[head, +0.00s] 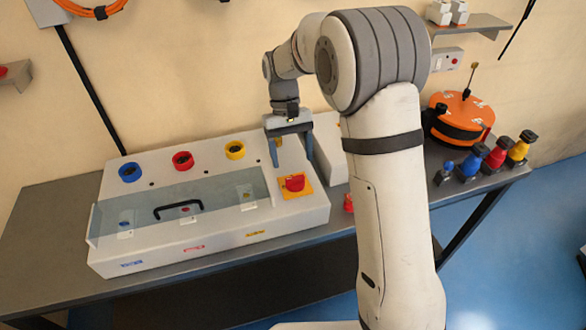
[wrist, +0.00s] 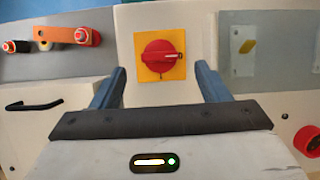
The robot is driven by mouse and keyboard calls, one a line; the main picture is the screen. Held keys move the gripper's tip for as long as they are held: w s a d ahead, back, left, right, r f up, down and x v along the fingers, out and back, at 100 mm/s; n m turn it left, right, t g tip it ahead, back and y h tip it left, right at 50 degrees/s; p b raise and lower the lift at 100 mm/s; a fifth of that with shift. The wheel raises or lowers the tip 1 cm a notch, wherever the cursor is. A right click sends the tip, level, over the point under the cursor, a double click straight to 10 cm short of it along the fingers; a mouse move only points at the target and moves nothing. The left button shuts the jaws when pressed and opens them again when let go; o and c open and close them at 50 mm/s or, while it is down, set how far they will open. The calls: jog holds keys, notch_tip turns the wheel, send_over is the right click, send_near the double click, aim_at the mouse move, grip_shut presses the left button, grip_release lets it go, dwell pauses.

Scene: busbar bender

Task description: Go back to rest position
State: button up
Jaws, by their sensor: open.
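My gripper (head: 291,153) is open and empty above the right end of the white bender box (head: 215,240). Its two blue-grey fingers also show in the wrist view (wrist: 160,90), one on each side of the red rotary switch (wrist: 160,62) on its yellow plate. In the head view the switch (head: 295,183) sits just in front of the fingers, and I see no contact with it. My arm stands in front of the right part of the bench and hides some of what is behind it.
The box has a clear cover with a black handle (head: 178,208) and blue, red and yellow rings (head: 182,160) behind it. To the right stand an orange reel (head: 462,112) and several coloured plugs (head: 497,155). A shelf (head: 475,25) hangs at upper right. The bench's left end (head: 45,225) is free.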

jog(key=shift+v, duration=1.1)
